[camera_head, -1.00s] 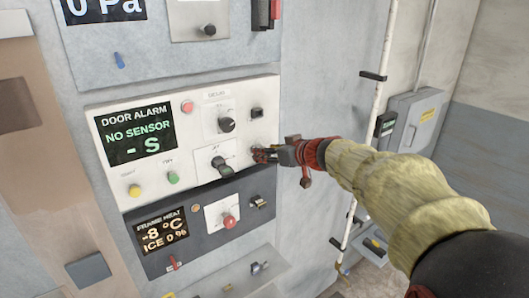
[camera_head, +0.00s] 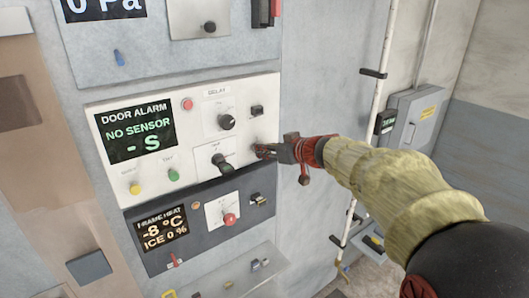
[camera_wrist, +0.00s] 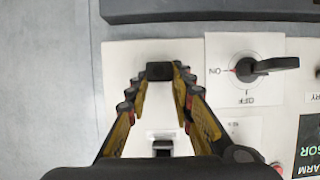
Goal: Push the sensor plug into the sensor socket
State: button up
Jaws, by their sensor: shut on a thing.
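The white door alarm panel (camera_head: 190,106) carries a display (camera_head: 138,132) reading "NO SENSOR" and "- S". My gripper (camera_head: 262,151) is at the panel's lower right part, to the right of the black rotary switch (camera_head: 221,163). In the wrist view my gripper (camera_wrist: 160,78) has its fingertips on both sides of a small dark block (camera_wrist: 160,71), which looks like the sensor plug. The block is close in front of the panel face; I cannot tell whether it touches. No sensor socket shows clearly; it may be hidden behind the block and fingers.
A small dark fitting (camera_head: 257,111) sits above my gripper on the panel; it also shows in the wrist view (camera_wrist: 162,145). Below is the dark frame heat panel (camera_head: 199,216) with a red knob (camera_head: 230,219). A white vertical pipe (camera_head: 378,100) and grey box (camera_head: 415,117) stand right.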

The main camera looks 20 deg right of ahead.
grip_shut()
jog(key=shift+b, duration=1.65)
dwell(0.7)
jog(key=shift+s+d+b, duration=0.2)
jog(key=shift+s+b, duration=0.75)
jog(key=shift+b, duration=1.6)
dwell(1.0)
jog(key=shift+s, duration=0.1)
dwell(0.3)
jog(key=shift+s+d+b, duration=0.15)
jog(key=shift+s+b, duration=0.5)
jog(key=shift+s, duration=0.25)
jog(key=shift+s+d+b, duration=0.2)
jog(key=shift+s+b, duration=0.45)
jog(key=shift+s, duration=0.25)
jog(key=shift+s+d+b, duration=0.15)
jog(key=shift+s+b, duration=0.5)
jog(key=shift+s, duration=0.25)
